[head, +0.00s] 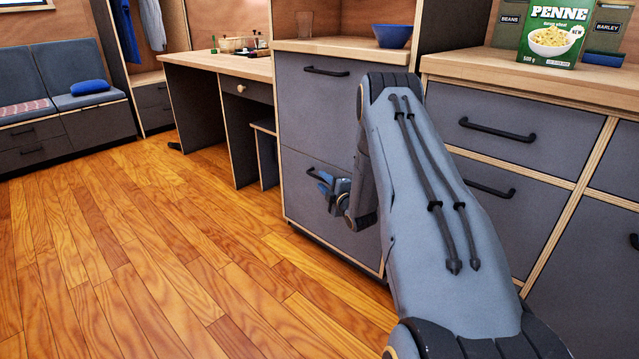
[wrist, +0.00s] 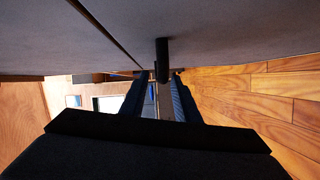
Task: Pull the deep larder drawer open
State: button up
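The deep larder drawer (head: 303,205) is the large grey lower front in the middle cabinet. It looks flush with the cabinet. Its dark bar handle (head: 313,173) sits near the top of that front, partly hidden by my gripper (head: 327,184). In the wrist view, the handle (wrist: 162,60) juts from the grey front, in line with the gap between my two fingers (wrist: 160,78). The fingers stand apart, one on each side of the handle. I see no clear contact with it.
Grey drawers (head: 520,135) with dark handles stand at right, partly behind my arm. A desk (head: 220,65) and stool (head: 264,150) stand left of the cabinet. The wooden floor (head: 150,250) in front is clear.

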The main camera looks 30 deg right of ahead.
aim_at(320, 179)
jog(key=shift+w+f+b, duration=0.1)
jog(key=shift+w+b, duration=0.3)
jog(key=shift+w, duration=1.2)
jog(key=shift+c, duration=0.2)
grip_shut()
